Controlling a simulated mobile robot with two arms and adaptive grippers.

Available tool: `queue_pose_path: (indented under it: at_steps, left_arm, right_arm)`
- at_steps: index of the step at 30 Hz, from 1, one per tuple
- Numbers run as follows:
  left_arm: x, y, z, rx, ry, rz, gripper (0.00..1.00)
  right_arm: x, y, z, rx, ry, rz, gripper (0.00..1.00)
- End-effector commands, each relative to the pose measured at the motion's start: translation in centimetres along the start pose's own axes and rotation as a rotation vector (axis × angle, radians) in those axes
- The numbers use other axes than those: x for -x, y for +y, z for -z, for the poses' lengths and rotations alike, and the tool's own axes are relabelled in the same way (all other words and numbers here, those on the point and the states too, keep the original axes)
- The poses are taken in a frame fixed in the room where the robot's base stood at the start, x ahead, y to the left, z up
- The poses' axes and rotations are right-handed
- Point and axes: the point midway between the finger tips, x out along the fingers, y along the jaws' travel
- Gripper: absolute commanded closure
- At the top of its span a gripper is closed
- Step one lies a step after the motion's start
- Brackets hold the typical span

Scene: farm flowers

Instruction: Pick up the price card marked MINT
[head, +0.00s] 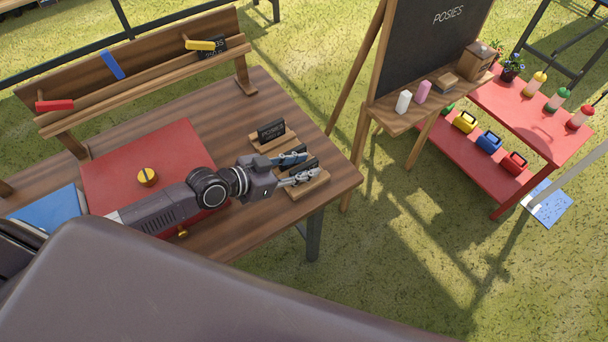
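My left gripper (297,168) reaches over the right end of the wooden bench (341,172). Its two fingers are apart, with a dark price card (304,166) showing between them; I see no clear contact. This card stands in a wooden holder (307,187), and the fingers partly cover both. Its lettering cannot be read, so I cannot tell whether it says MINT. My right gripper is not in view.
A red mat (130,163) with a yellow round object (147,177) lies left of the gripper. A wooden rack (150,75) runs along the bench's back. A blackboard (430,50) and red shelf (540,120) stand to the right, beyond a grass gap.

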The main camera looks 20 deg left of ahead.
Motion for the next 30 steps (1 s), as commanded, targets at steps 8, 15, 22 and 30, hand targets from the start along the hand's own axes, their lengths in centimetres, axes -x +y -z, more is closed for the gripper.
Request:
queue_pose_path:
  at_steps: [8,15,22,30]
  left_arm:
    - [-4.3,0.1,-0.1,0.003,0.003,-0.001,0.68]
    - [-5.7,0.0,0.0,-0.001,-0.001,0.0,0.68]
    - [-5.6,0.1,0.0,-0.001,-0.001,-0.001,0.77]
    - [-5.6,0.1,0.0,0.0,-0.001,-0.001,1.0]
  right_arm:
    - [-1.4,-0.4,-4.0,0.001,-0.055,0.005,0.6]
    - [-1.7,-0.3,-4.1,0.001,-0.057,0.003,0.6]
    - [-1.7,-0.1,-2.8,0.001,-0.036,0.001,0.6]
    - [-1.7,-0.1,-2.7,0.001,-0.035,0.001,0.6]
